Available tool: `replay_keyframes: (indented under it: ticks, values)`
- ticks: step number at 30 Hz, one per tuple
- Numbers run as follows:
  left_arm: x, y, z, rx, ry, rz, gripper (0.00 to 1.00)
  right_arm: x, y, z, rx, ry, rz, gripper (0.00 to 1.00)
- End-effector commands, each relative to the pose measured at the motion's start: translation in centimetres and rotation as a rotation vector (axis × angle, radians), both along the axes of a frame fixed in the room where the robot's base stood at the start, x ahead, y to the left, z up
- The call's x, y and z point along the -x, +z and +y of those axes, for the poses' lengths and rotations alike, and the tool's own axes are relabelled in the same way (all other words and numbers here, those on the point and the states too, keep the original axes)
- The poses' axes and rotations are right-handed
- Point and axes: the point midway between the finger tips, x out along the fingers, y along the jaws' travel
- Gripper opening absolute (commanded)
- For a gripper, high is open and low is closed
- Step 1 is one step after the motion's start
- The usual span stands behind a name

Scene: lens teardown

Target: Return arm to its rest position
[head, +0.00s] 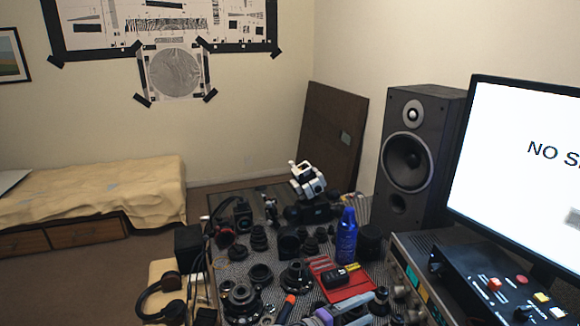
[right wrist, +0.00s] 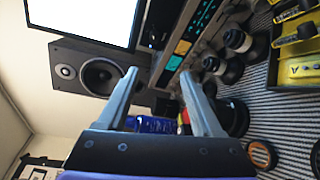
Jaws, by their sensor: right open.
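My right gripper (head: 368,308) is at the bottom edge of the head view, low over the front of the cluttered table. Its grey fingers point to the right, and only part of the purplish arm behind it shows. In the right wrist view my right gripper (right wrist: 160,73) has its two long fingers spread apart with nothing held between them. A dark speaker and the edge of a screen show beyond the fingers. My left arm and gripper are not in either view.
The patterned table holds lens parts (head: 296,275), a red tray (head: 346,285) and a blue bottle (head: 346,235). An equipment panel (head: 410,280), a monitor (head: 530,150) and a speaker (head: 418,150) stand right. Yellow-labelled items (right wrist: 292,30) lie near the gripper.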

Motion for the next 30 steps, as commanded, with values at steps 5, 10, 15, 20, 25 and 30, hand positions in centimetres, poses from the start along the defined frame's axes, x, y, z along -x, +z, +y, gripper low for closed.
replay_keyframes:
  ticks: [5, 10, 15, 20, 25, 30]
  values:
    - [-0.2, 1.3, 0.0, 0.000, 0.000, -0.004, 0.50, 3.1, -0.3, -3.9, -0.213, -0.030, 0.067, 0.67]
    - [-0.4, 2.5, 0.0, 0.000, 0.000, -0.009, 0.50, 7.3, -1.2, -6.3, -0.461, -0.061, 0.107, 0.67]
    - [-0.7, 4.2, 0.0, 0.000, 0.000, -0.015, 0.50, 13.1, -2.4, -6.9, -0.796, -0.108, 0.101, 0.67]
    - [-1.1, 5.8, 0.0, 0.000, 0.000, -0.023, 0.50, 18.3, -3.1, -5.2, -1.129, -0.158, 0.029, 0.67]
    - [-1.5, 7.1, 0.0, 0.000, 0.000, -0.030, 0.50, 21.6, -3.1, -2.7, -1.410, -0.202, -0.081, 0.67]
    - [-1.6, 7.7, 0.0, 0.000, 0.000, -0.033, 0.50, 22.8, -3.0, -1.3, -1.553, -0.224, -0.152, 0.67]
